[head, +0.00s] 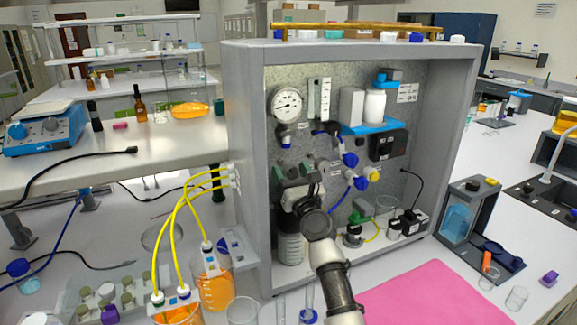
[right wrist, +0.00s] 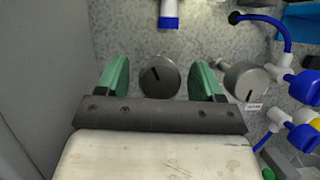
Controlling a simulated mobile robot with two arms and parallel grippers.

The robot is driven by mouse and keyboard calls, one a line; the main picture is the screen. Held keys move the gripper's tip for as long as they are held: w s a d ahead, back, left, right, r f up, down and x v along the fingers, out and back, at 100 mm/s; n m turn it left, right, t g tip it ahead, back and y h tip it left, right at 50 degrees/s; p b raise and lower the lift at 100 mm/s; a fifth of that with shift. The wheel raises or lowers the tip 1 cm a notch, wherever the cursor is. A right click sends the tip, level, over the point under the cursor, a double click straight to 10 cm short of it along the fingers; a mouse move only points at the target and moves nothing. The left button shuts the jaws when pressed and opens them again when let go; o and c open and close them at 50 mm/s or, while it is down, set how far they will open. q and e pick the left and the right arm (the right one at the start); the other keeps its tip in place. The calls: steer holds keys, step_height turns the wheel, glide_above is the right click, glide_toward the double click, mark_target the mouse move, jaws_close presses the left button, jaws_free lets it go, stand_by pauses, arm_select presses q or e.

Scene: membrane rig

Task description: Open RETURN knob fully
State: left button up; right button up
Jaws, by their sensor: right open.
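My right gripper (head: 295,172) is inside the grey rig cabinet, near its back panel. In the right wrist view its two green fingers (right wrist: 160,80) are open, one on each side of a round grey knob (right wrist: 160,75) with a dark slot mark. I see a gap on both sides of the knob, so it does not look gripped. A second grey knob (right wrist: 243,80) sits just right of the right finger, with a small label (right wrist: 253,106) below it. The label is too small to read, so I cannot tell which knob is RETURN. My left gripper is not in view.
The cabinet's left wall (right wrist: 35,70) is close beside the gripper. A pressure gauge (head: 287,103) is above, and blue-handled valves (head: 350,160) are to the right. Yellow tubes (head: 172,230) run outside to beakers of orange liquid (head: 216,288). A pink mat (head: 435,295) lies in front.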

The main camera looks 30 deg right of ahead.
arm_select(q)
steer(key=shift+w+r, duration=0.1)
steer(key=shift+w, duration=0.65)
arm_select(e)
steer(key=shift+x, duration=0.8)
steer(key=shift+r, duration=0.1)
steer(key=shift+c, duration=0.2)
steer(key=c, duration=0.9)
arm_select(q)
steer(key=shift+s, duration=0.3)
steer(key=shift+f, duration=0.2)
arm_select(e)
steer(key=shift+n, duration=0.3)
